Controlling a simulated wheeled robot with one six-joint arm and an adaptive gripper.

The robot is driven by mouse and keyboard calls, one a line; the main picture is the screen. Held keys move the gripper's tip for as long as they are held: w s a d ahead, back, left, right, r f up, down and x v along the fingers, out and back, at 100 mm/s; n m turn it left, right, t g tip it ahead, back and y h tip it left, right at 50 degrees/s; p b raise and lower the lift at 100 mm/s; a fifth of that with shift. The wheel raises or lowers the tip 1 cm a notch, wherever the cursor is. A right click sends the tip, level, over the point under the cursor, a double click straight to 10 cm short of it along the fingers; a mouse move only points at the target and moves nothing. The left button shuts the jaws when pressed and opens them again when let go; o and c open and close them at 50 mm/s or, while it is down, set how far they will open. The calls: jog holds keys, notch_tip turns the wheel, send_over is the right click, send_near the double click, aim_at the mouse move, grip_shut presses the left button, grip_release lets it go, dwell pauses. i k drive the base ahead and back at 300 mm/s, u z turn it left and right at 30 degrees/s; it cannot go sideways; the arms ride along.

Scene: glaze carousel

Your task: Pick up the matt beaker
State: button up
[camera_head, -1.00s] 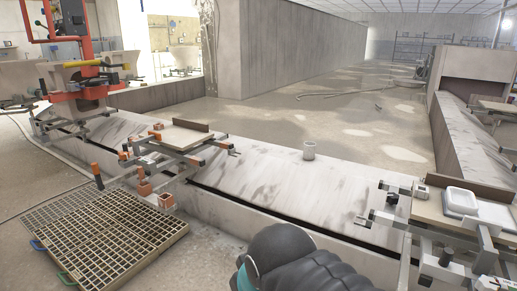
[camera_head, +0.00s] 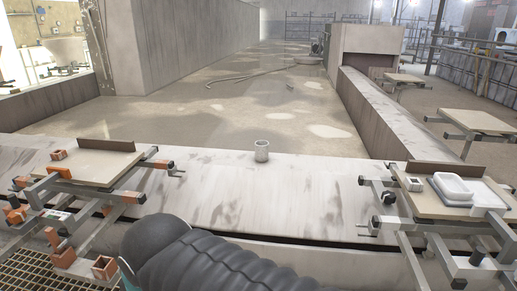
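A small grey-white beaker (camera_head: 261,151) stands upright near the far edge of the pale, stained counter (camera_head: 270,195), about the middle of the head view. Its open top shows. No other beaker is visible, and its finish is hard to tell at this size. My dark ribbed arm shows at the bottom of the view, in front of the counter and well apart from the beaker. My gripper is outside the picture.
A carrier with a board (camera_head: 85,166) sits at the left. Another board (camera_head: 425,201) at the right bears a white tray (camera_head: 452,188). The counter between them is clear around the beaker. A floor grate (camera_head: 40,272) lies at the lower left.

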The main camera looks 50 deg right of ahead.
aim_at(262, 151)
jog(key=z, duration=0.6)
jog(key=i, duration=0.95)
jog(key=z, duration=1.4)
jog(key=i, duration=0.25)
jog(key=z, duration=0.05)
